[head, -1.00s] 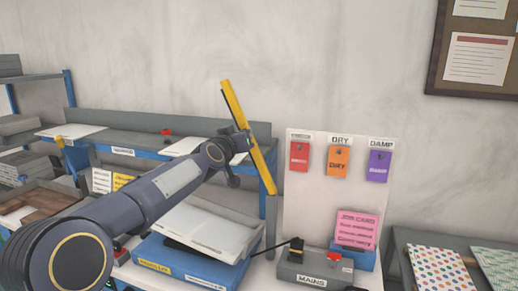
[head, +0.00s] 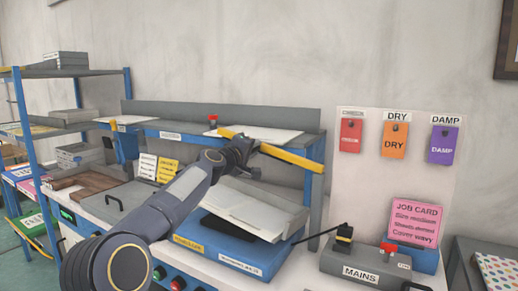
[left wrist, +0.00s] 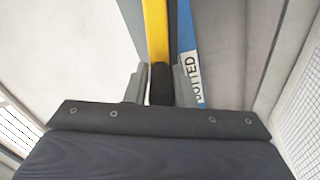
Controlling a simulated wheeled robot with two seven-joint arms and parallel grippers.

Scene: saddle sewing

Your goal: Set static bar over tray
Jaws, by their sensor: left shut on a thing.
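My left gripper (head: 245,148) is shut on the yellow static bar (head: 293,159), which has a dark middle section. The bar slants down to the right in the head view, in front of the back shelf's right end. In the left wrist view the bar (left wrist: 157,35) runs away from between the fingers of the gripper (left wrist: 160,85). A tilted pale grey tray (head: 245,212) sits on a blue unit below and in front of the bar. My arm hides part of the tray's left side. My right gripper is out of view.
A blue-edged back shelf (head: 170,134) carries white sheets and a red knob. A grey MAINS box (head: 365,262) with a lever and a pink job card (head: 417,222) stand to the right. A white board (head: 370,180) with hanging tags rises behind them.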

